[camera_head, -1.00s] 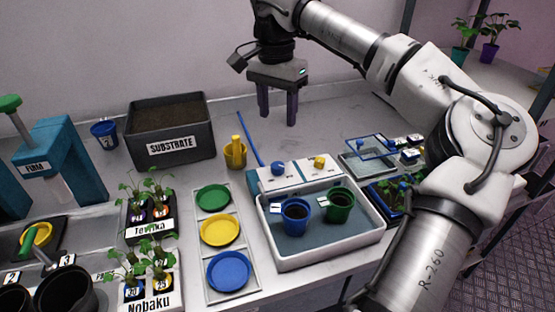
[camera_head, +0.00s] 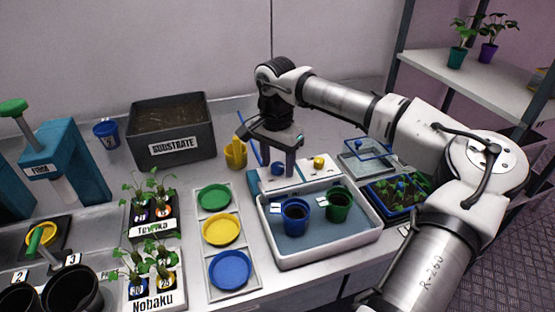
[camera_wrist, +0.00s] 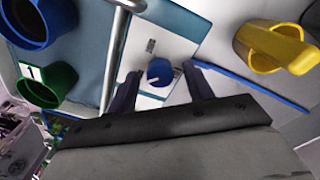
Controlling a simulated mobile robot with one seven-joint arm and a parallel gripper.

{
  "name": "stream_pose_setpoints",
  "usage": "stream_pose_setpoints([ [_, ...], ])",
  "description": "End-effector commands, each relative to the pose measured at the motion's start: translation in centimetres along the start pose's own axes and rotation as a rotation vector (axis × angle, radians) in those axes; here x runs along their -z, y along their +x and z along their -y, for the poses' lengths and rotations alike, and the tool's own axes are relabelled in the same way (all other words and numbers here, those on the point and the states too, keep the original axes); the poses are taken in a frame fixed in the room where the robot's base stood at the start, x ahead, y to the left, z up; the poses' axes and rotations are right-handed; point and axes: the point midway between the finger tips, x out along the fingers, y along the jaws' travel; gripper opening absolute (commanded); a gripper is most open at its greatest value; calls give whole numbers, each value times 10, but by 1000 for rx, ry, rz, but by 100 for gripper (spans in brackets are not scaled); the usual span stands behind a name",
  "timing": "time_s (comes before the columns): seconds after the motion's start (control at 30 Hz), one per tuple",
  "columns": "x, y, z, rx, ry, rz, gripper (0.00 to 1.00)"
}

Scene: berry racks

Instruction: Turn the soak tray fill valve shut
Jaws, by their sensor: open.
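The soak tray (camera_head: 370,240) is a white-rimmed basin of water holding a blue pot (camera_head: 295,216) and a green pot (camera_head: 338,207). Behind it is a white valve panel (camera_head: 300,180) with a blue knob (camera_head: 277,169) and a yellow knob (camera_head: 318,162); I cannot read which one is the fill valve. My gripper (camera_head: 278,164) is open, pointing down at the blue knob. In the wrist view the blue knob (camera_wrist: 160,72) with a pale pointer mark shows between the two fingertips, with gaps on both sides. I cannot tell its exact height relative to the fingertips.
A yellow can (camera_head: 236,154) stands left of the panel, and a blue hose (camera_wrist: 250,85) runs beside it. A glass-like box (camera_head: 368,152) and a seedling tray (camera_head: 398,193) are at the right. Colored saucers (camera_head: 221,230) lie left of the tray.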

Motion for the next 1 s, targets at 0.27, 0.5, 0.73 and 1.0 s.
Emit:
stream_pose_setpoints([
  [0.27, 0, 0, 0, 0, 0, 0, 32],
  [0.5, 0, 0, 0, 0, 0, 0, 7],
  [0.73, 0, 0, 0, 0, 29, 0, 7],
  [1.0, 0, 1, 0, 0, 176, 1, 7],
])
